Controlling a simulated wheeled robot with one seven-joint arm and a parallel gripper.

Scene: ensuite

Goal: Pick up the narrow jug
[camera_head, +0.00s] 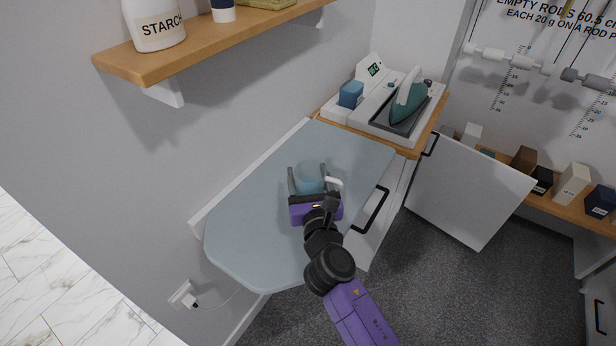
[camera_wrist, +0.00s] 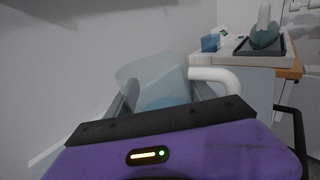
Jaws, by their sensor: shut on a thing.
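The narrow jug (camera_head: 309,177) is a translucent pale-blue vessel with a white handle (camera_head: 333,183) on its right side. It is over the light-blue ironing board; I cannot tell whether its base touches the board. My gripper (camera_head: 308,182) is shut on the jug, with one dark finger on each side of it. In the wrist view the jug (camera_wrist: 158,82) stands tilted beyond my purple gripper body, its handle pointing right. Its lower part is hidden by my gripper.
The ironing board (camera_head: 245,225) folds out along the wall. An iron (camera_head: 408,100) and a blue container (camera_head: 351,94) stand on a white station behind it. A wooden shelf (camera_head: 190,45) with a starch bottle (camera_head: 155,22) overhangs at upper left. An open cabinet door (camera_head: 470,190) is at right.

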